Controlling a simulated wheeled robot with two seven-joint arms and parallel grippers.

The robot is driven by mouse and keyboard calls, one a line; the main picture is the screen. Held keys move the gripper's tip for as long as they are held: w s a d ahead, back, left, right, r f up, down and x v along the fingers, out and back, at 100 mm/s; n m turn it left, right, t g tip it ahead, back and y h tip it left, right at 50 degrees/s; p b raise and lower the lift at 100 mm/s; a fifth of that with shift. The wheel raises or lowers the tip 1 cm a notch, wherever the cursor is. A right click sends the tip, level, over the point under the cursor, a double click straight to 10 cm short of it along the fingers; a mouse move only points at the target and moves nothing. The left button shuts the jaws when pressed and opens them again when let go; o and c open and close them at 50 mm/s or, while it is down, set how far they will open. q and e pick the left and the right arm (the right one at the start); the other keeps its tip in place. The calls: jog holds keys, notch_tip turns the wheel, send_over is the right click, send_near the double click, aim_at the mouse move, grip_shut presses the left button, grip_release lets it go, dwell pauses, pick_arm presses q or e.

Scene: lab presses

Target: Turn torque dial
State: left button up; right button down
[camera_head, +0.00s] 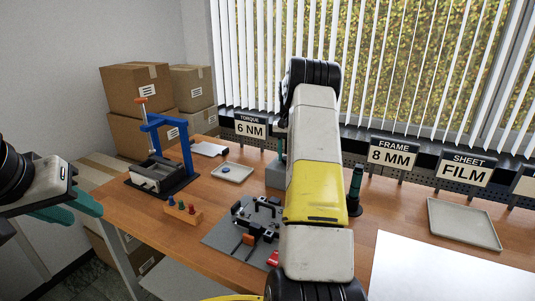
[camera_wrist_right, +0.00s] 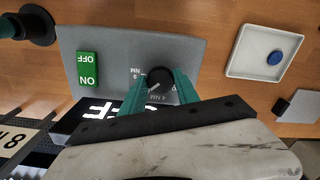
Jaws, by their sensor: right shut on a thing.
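The torque dial (camera_wrist_right: 158,76) is a round black knob on a grey panel (camera_wrist_right: 190,48) in the right wrist view. Printed NM marks show around it, upside down and partly covered. My right gripper (camera_wrist_right: 159,84) has its teal fingers on either side of the dial and is shut on it. In the head view my right arm hides the dial and most of its device. The sign (camera_head: 250,127) there reads TORQUE 6 NM. My left gripper (camera_head: 74,205) is at the left edge, its teal fingers apart and empty, away from the dial.
A green ON/OFF switch (camera_wrist_right: 87,70) sits on the panel, beside a partly hidden lit display (camera_wrist_right: 108,110). A tray (camera_wrist_right: 236,60) with a blue disc is nearby. A blue-framed press (camera_head: 186,150) and a black fixture (camera_head: 247,220) stand on the table.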

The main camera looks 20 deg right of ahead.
jog(key=c, duration=1.2)
grip_release()
notch_tip(320, 180, up, 7)
jog(key=shift+f, duration=0.1)
jog(key=shift+r, duration=0.55)
